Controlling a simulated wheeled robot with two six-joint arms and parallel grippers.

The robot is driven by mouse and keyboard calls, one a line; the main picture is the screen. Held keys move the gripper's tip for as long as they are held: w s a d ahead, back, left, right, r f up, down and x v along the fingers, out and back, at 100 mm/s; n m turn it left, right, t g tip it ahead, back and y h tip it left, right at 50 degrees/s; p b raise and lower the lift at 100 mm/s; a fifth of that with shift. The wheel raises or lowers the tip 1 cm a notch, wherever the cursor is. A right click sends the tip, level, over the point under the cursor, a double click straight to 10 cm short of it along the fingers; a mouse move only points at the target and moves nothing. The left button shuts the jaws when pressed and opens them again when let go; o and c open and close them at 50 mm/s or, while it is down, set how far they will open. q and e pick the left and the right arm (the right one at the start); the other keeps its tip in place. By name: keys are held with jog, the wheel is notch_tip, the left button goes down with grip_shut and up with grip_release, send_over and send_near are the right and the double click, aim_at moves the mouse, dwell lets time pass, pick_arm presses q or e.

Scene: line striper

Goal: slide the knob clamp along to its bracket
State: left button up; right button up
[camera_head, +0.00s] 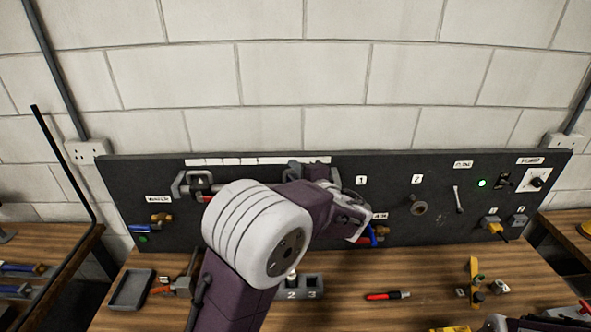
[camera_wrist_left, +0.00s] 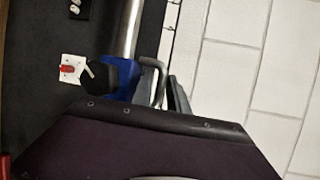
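A blue clamp (camera_wrist_left: 122,74) with a black knob (camera_wrist_left: 98,77) sits on a silver rail (camera_wrist_left: 130,25) in the left wrist view. In the head view my left arm hides it. A grey bracket marked A (camera_head: 199,181) stands at the left part of the black panel (camera_head: 130,185), under a white scale strip (camera_head: 230,161). My right gripper is not clearly in view.
The panel carries brass valves (camera_head: 160,219), labels, a green lamp (camera_head: 482,183) and a yellow plug (camera_head: 495,227). On the wooden bench lie a dark tray (camera_head: 131,290), a red marker (camera_head: 387,295) and small brass parts. The wall stands behind the panel.

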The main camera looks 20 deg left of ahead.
pick_arm(q)
grip_shut()
dwell(1.3)
